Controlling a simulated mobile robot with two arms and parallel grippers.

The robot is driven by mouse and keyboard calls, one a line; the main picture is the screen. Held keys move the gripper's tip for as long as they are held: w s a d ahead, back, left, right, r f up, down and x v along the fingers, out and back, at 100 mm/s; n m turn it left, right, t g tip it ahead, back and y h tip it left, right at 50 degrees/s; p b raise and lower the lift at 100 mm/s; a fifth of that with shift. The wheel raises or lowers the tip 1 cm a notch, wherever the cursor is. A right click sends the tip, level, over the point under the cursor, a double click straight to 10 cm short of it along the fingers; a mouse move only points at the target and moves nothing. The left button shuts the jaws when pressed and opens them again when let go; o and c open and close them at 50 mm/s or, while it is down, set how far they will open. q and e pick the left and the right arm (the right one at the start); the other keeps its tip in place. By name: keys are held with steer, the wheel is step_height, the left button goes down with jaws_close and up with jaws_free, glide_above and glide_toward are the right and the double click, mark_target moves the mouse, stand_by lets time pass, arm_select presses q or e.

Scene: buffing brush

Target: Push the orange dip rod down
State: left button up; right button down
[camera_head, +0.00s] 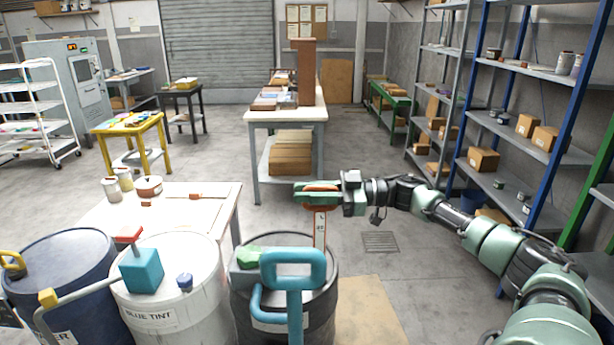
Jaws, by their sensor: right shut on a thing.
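The orange dip rod (320,232) stands upright in the dark drum (333,300) at front center, with a pale marked label on its face. My right gripper (318,194) comes in from the right and is shut on the rod's top end, well above the drum lid. The gripper covers part of that top end. The rod's lower end is hidden by the drum and a teal handle (293,258) standing in front of it. My left gripper is not in view.
A white drum (172,316) labelled "BLUE TINT" and a dark blue drum (60,262) stand to the left. A white-topped table (195,218) is behind them. Shelves (530,150) line the right side. The floor behind the rod is mostly clear.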

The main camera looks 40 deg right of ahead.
step_height(320, 180, down, 20)
steer(key=b, duration=0.8)
steer(key=shift+b, duration=0.35)
steer(key=c, duration=1.4)
jaws_free()
steer(key=shift+d, duration=0.1)
steer(key=shift+s+d+f, duration=0.1)
steer(key=shift+s+d, duration=0.15)
steer(key=b+v, duration=0.1)
steer(key=v, duration=0.5)
steer(key=shift+s+d+b, duration=0.1)
steer(key=shift+d+b, duration=0.05)
steer(key=shift+b, duration=0.15)
steer(key=shift+s+d, duration=0.2)
steer(key=shift+d, duration=0.05)
